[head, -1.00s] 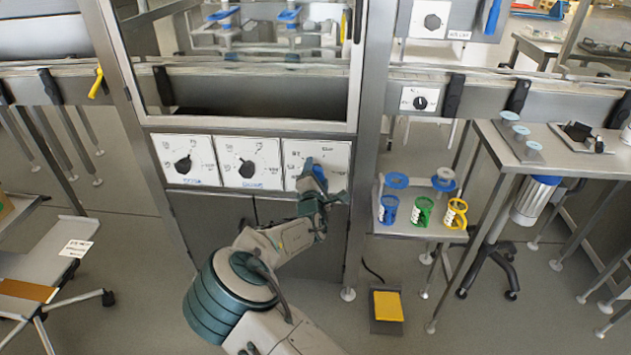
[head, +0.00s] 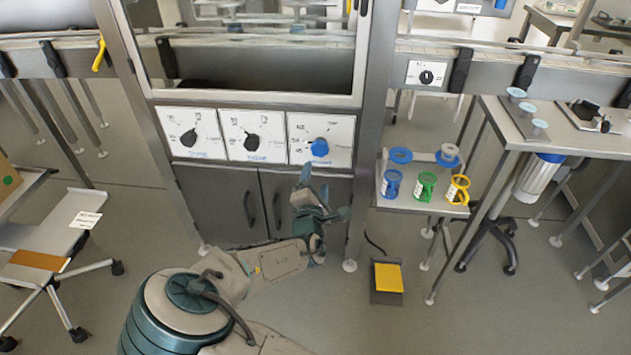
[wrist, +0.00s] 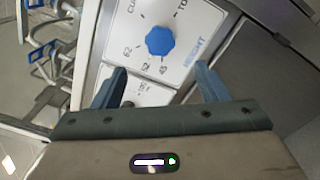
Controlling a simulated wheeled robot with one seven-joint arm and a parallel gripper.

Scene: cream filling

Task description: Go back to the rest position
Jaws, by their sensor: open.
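My gripper (head: 317,187) is open and empty, in front of and below the blue knob (head: 320,147) on the right-hand dial panel of the machine. In the wrist view the two blue fingers of my gripper (wrist: 160,88) stand apart, and the blue knob (wrist: 160,41) shows beyond them on its white dial plate, clear of both fingers. Two black knobs, the left one (head: 188,137) and the middle one (head: 251,141), sit on the neighbouring panels.
A small shelf (head: 408,203) at right holds blue, green and yellow cups. A yellow pedal (head: 388,278) lies on the floor below it. A wheeled stand (head: 50,240) is at left, a steel table (head: 500,120) at right. The floor between is open.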

